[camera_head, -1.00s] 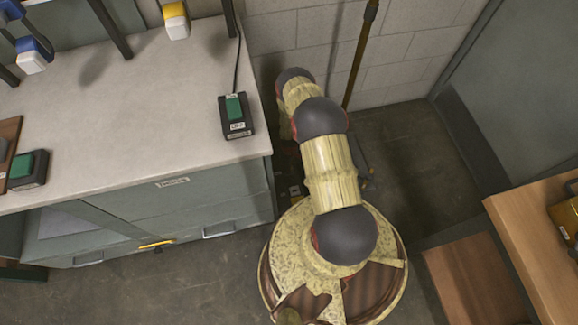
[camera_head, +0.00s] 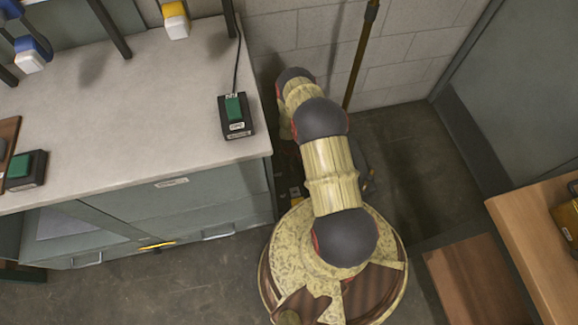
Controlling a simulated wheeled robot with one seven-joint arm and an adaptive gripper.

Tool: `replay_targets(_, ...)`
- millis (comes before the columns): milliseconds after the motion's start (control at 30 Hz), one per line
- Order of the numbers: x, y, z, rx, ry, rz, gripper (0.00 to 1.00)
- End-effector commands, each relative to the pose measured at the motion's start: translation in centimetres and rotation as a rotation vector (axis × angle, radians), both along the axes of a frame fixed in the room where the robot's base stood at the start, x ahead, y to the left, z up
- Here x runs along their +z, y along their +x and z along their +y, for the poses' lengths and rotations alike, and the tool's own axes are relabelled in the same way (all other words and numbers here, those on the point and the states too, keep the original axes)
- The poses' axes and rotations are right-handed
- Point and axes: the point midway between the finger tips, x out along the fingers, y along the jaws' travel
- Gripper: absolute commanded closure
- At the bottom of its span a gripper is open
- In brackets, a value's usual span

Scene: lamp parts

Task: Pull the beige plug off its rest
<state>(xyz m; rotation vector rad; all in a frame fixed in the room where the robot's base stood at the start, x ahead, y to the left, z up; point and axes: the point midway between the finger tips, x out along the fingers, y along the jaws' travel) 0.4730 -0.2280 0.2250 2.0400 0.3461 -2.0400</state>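I cannot make out a beige plug or its rest in this view. A yellow-and-white piece (camera_head: 175,20) and a blue-and-white piece (camera_head: 33,54) show at the top left, above the workbench; I cannot tell what they are. My cream arm with dark round joints reaches up the middle of the view, right of the bench. My gripper is not visible; the far end of the arm is hidden behind its own links.
The grey workbench (camera_head: 135,105) bears a black box with a green top (camera_head: 234,116) near its right end. Another green-topped box (camera_head: 25,170) sits at the left. A wooden table (camera_head: 535,225) stands at right. A dark pole (camera_head: 361,55) leans against the wall.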

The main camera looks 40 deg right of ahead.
Motion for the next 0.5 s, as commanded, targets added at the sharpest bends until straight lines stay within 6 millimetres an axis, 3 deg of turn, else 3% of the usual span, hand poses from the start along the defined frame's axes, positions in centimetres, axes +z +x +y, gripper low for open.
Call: replay_targets(500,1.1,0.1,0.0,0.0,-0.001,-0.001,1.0)
